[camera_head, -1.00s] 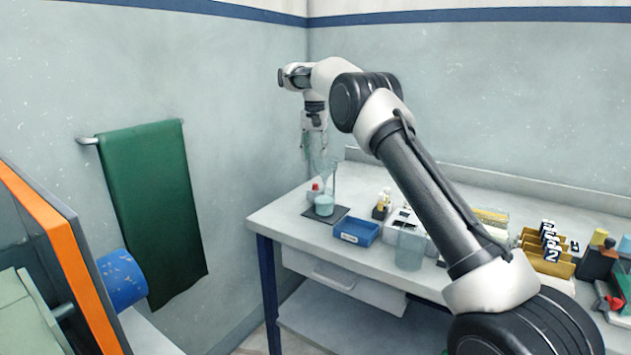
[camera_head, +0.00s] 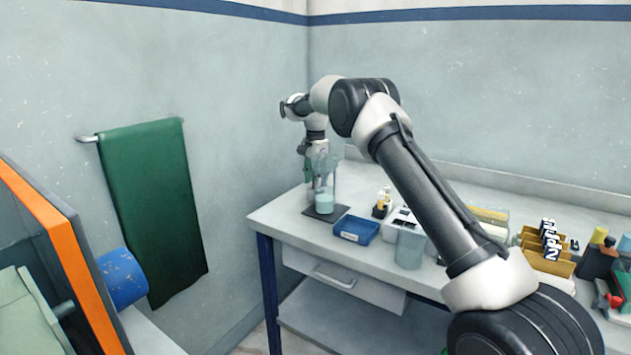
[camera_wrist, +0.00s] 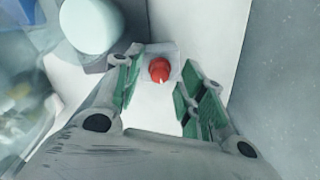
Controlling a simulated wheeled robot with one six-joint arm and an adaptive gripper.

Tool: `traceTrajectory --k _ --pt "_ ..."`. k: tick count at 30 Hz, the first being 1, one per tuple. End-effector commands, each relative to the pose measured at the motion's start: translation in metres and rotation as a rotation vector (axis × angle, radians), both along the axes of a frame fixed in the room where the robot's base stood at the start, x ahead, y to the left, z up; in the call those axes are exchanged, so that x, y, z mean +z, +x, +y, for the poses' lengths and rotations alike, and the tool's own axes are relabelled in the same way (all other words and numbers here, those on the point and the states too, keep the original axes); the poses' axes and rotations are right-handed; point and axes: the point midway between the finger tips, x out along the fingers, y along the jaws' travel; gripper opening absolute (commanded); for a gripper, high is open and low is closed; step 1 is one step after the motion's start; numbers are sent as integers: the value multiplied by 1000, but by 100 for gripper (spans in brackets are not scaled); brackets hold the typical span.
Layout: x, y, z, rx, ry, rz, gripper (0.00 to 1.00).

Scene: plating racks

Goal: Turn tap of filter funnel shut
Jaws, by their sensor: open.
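The filter funnel's red tap (camera_wrist: 160,70) shows in the wrist view, between and just beyond my gripper's fingertips. My gripper (camera_wrist: 158,88) is open, with green pads on both sides of the tap. I cannot tell whether the pads touch it. In the head view my gripper (camera_head: 311,172) is low beside the clear funnel (camera_head: 328,168) and hides the tap. A beaker of pale blue liquid (camera_head: 324,203) stands below the funnel; its pale round shape (camera_wrist: 92,25) is at upper left in the wrist view.
The beaker stands on a dark mat (camera_head: 338,212) at the bench's left end. A blue tray (camera_head: 356,230), small bottles (camera_head: 382,203) and a clear container (camera_head: 409,248) stand to the right. The wall with a green towel (camera_head: 155,210) is at left.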

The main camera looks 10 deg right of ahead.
Motion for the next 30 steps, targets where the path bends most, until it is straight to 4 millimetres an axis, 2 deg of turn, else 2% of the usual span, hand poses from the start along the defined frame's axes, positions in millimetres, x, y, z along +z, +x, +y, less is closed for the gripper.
traceTrajectory --k 3,10,11,17,23,30 --pt "-6 0 0 0 0 1 40" --pt "-7 0 0 1 0 0 40" --pt "-7 0 0 1 0 0 37" --pt "-7 0 0 1 0 0 0" --pt "-7 0 0 20 0 0 0" --pt "-7 0 0 230 0 0 0"
